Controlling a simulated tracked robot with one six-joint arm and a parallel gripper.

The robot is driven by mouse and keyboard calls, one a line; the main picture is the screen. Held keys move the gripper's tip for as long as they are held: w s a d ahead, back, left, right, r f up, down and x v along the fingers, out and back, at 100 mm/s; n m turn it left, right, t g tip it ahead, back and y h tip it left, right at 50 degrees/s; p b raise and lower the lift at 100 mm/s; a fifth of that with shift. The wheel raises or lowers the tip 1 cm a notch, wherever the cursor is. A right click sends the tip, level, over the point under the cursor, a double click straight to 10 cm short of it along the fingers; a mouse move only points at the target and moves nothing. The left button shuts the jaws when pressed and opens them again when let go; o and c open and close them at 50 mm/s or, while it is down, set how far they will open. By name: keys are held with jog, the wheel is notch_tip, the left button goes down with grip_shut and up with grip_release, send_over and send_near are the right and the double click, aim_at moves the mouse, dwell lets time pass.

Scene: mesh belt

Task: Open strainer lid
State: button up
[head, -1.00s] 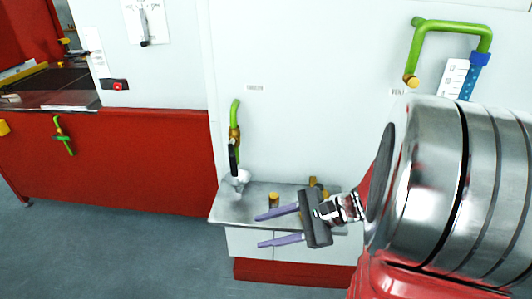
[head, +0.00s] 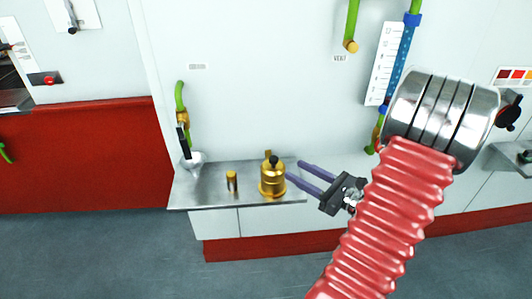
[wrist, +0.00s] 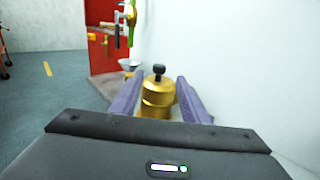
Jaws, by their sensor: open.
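The brass strainer (head: 272,182) stands upright on the steel shelf, with a black knob (head: 273,160) on top of its lid. The lid sits on the body. My gripper (head: 295,170) is open and empty, just right of the strainer in the head view, with both purple fingers pointing at it. In the wrist view the strainer (wrist: 157,98) appears between the two fingers (wrist: 159,78), its black knob at the top. The fingers do not visibly touch it.
A small brass cylinder (head: 232,181) stands left of the strainer on the steel shelf (head: 205,196). A green pipe with a valve (head: 182,115) ends over a grey funnel (head: 192,163) at the shelf's left. A white wall (head: 255,100) stands close behind.

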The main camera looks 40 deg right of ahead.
aim_at(265, 161)
jog(key=shift+w, duration=0.1)
jog(key=w+a, duration=0.1)
jog(key=w, duration=0.8)
jog(key=w+a, duration=0.1)
jog(key=w, duration=0.3)
jog(key=shift+w+a, duration=0.2)
jog(key=shift+a, duration=0.15)
jog(key=shift+c, duration=0.7)
grip_shut()
jog(key=shift+d, duration=0.25)
